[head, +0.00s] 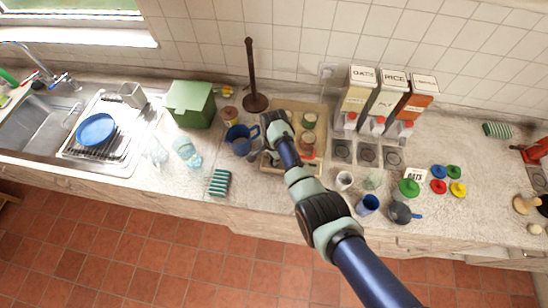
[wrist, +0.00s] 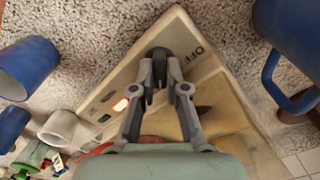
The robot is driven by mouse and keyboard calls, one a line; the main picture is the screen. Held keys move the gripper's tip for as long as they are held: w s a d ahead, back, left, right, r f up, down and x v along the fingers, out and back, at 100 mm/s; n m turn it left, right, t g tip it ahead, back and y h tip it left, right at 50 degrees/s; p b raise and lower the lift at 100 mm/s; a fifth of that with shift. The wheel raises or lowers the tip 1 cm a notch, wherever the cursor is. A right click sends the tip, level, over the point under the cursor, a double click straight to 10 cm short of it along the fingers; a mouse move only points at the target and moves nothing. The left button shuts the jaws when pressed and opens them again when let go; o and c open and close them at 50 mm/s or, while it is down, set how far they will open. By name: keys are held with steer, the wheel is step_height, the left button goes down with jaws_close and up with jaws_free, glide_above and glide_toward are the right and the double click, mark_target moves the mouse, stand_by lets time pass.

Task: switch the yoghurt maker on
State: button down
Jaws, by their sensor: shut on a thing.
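The yoghurt maker (head: 320,110) is a shallow beige box on the counter with jars in it, partly hidden by my arm in the head view. In the wrist view its beige front panel (wrist: 115,85) carries a lit red light (wrist: 121,104) and the word OFF (wrist: 195,58). My gripper (wrist: 158,85) is at this panel, its fingers closed together on a small dark switch (wrist: 158,54) beside the OFF label. The fingers hide part of the switch. In the head view my gripper (head: 254,155) is small, at the box's front left.
A dark blue mug (head: 238,139) stands close to the box's left, large at the wrist view's right (wrist: 290,40). A white cup (head: 344,180) and a blue cup (head: 368,204) stand to the right. Cereal dispensers (head: 358,90) stand behind right; a green box (head: 190,103) is left.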

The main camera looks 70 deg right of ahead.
steer(key=shift+m, duration=0.4)
steer(key=c, duration=1.2)
jaws_free()
steer(key=shift+r, duration=0.1)
step_height(320, 180, up, 12)
steer(key=shift+f, duration=0.1)
